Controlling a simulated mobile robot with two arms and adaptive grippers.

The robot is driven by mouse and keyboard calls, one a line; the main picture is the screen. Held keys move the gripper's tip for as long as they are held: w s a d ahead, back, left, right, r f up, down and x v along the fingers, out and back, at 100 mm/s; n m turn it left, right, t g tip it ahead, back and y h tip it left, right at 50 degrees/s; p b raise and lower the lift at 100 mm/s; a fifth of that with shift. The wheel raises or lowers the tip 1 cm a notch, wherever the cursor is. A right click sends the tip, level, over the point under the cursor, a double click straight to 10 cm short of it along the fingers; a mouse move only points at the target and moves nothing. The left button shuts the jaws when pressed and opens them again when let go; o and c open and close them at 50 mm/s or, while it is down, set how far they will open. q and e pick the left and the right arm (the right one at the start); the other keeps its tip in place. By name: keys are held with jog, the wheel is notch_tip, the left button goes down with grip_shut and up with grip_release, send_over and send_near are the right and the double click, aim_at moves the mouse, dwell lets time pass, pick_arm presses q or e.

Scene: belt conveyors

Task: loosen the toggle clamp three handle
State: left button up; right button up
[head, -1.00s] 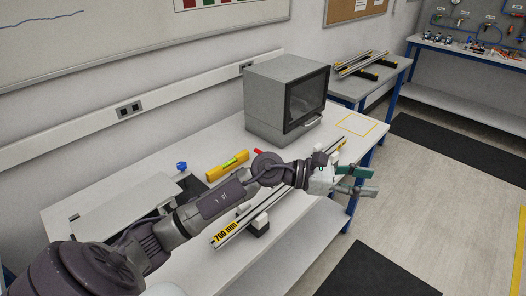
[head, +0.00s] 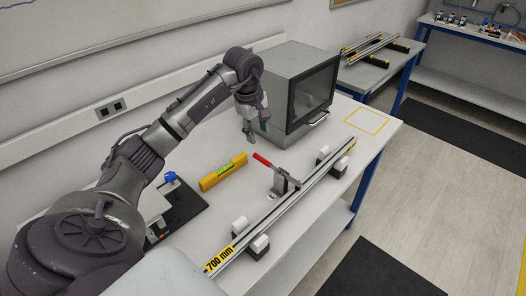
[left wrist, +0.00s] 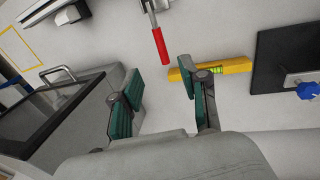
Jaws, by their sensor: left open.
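The toggle clamp (head: 283,183) stands on the white bench beside the long aluminium rail (head: 290,203). Its red handle (head: 262,160) points up-left, away from the rail; it also shows in the left wrist view as a red grip (left wrist: 160,46). My left gripper (head: 256,137) hangs over the bench, behind the handle and beside the grey box. It is open and empty, apart from the handle. In the left wrist view its green-padded fingers (left wrist: 155,100) are spread, with the handle beyond them. My right gripper is not in view. No number shows on the clamp.
A yellow level (head: 223,172) lies left of the clamp. The grey box with a dark door (head: 300,85) stands close to my left gripper. White-topped blocks (head: 260,243) sit along the rail. A blue knob (head: 170,177) is on a dark plate at left.

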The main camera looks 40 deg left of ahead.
aim_at(263, 159)
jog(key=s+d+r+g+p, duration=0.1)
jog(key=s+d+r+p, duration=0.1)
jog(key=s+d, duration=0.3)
pick_arm(q)
jog(key=f, duration=0.3)
jog(key=w+f, duration=0.1)
jog(key=f, duration=0.3)
jog(key=w+f+p, duration=0.1)
jog(key=f, duration=0.3)
jog(key=shift+d, duration=0.1)
jog(key=shift+w+f, duration=0.1)
jog(key=shift+f, duration=0.15)
jog(key=shift+w+f, duration=0.1)
jog(key=shift+f, duration=0.2)
jog(key=c, duration=0.8)
grip_shut()
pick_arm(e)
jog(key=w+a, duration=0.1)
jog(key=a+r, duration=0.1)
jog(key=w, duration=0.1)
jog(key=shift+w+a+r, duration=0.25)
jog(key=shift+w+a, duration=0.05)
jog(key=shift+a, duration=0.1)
